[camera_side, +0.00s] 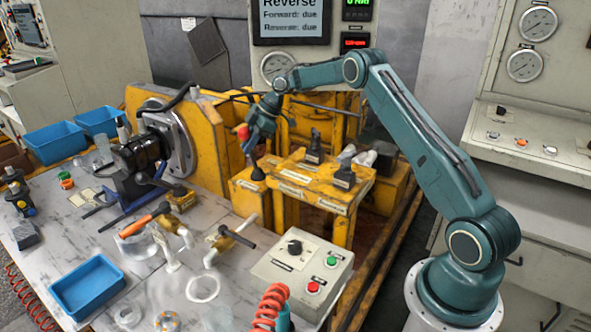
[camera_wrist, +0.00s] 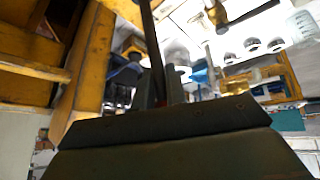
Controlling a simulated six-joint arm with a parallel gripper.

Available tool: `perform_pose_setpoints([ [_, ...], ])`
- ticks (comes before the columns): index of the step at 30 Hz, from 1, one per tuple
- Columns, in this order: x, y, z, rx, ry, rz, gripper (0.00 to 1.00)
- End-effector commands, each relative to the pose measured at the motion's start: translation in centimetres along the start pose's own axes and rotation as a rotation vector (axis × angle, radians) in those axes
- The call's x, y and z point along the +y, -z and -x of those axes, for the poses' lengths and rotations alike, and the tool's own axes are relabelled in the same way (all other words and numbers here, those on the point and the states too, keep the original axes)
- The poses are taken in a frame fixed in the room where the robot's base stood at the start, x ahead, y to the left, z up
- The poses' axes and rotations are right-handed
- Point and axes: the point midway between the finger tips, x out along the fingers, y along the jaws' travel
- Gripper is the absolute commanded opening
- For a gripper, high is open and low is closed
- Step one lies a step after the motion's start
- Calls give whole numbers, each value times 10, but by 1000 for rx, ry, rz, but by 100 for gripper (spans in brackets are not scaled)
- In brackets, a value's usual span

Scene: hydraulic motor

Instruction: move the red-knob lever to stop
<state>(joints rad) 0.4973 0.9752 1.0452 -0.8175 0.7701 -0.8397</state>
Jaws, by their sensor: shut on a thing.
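The red-knob lever shows its red knob (camera_side: 243,132) at the left end of the yellow valve stand (camera_side: 300,185). Its black boot (camera_side: 257,173) sits below. My gripper (camera_side: 250,141) is at the top of this lever, shut on it just beside the knob. The fingers hide part of the shaft. In the wrist view, a thin dark rod (camera_wrist: 152,40) runs up from between the jaws, with a speck of red at its lower end; the dark gripper body fills the bottom. The labels on the stand are too small to read.
Two more black levers (camera_side: 314,148) (camera_side: 344,176) stand to the right on the same stand. A screen (camera_side: 291,20) above reads "Reverse", with Forward and Reverse both "due". A control box (camera_side: 302,270) with buttons and a cluttered bench (camera_side: 130,268) lie in front.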

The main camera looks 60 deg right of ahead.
Motion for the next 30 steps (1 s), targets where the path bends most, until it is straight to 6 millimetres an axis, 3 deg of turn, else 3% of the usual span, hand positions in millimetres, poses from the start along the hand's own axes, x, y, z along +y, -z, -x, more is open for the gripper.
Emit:
perform_pose_setpoints([
  [1, 7, 8, 6, 27, -17, 9, 0],
  [25, 14, -3, 16, 115, 31, -32, 0],
  [26, 14, -3, 16, 115, 31, -32, 17],
  [27, 14, -3, 16, 115, 30, -32, 25],
  [29, 14, -3, 16, 115, 30, -31, 35],
  [30, 14, -3, 16, 114, 31, -32, 35],
])
